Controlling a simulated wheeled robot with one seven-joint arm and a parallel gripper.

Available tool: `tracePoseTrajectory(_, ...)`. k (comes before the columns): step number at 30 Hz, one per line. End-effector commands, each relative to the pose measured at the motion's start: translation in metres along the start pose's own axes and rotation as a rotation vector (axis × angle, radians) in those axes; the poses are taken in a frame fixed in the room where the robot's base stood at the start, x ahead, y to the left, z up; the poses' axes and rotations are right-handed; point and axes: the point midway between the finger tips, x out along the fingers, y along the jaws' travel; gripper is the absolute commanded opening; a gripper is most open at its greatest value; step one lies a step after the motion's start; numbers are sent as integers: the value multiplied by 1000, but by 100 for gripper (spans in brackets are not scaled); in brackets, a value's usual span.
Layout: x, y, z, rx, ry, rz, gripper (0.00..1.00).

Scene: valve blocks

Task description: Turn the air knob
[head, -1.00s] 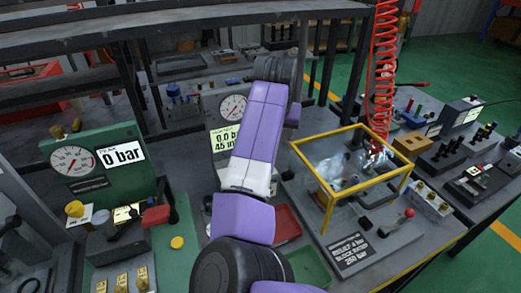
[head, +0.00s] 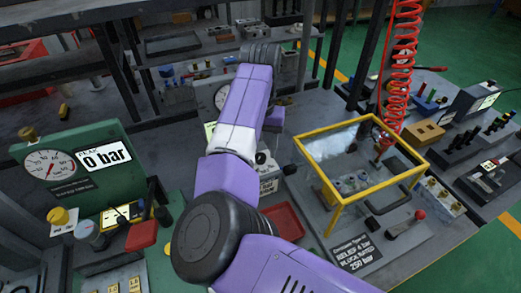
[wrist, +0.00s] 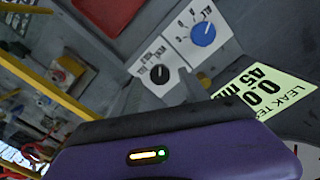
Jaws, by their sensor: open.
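In the wrist view a blue knob (wrist: 203,34) and a black knob (wrist: 159,74) each sit on a white label plate on a grey panel. The lettering is tilted and too small to read surely, so I cannot tell from it which is the air knob. My gripper (wrist: 168,92) shows at the lower middle of the wrist view, its grey fingers apart and empty, just below the black knob and apart from the blue one. In the head view my purple arm reaches over the bench and hides the gripper and most of the leak tester.
A green gauge panel (head: 70,165) stands at left. A red tray (head: 283,226) lies between.

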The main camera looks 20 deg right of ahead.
Motion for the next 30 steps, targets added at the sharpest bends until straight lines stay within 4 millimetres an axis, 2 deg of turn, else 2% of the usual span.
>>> tracePoseTrajectory(6,18,0,0,1,1,-1,52)
tracePoseTrajectory(14,20,0,0,1,1,-1,52)
tracePoseTrajectory(15,20,0,0,1,2,-1,50)
tracePoseTrajectory(23,20,0,0,1,2,-1,0)
tracePoseTrajectory(30,19,1,-1,-10,2,1,0)
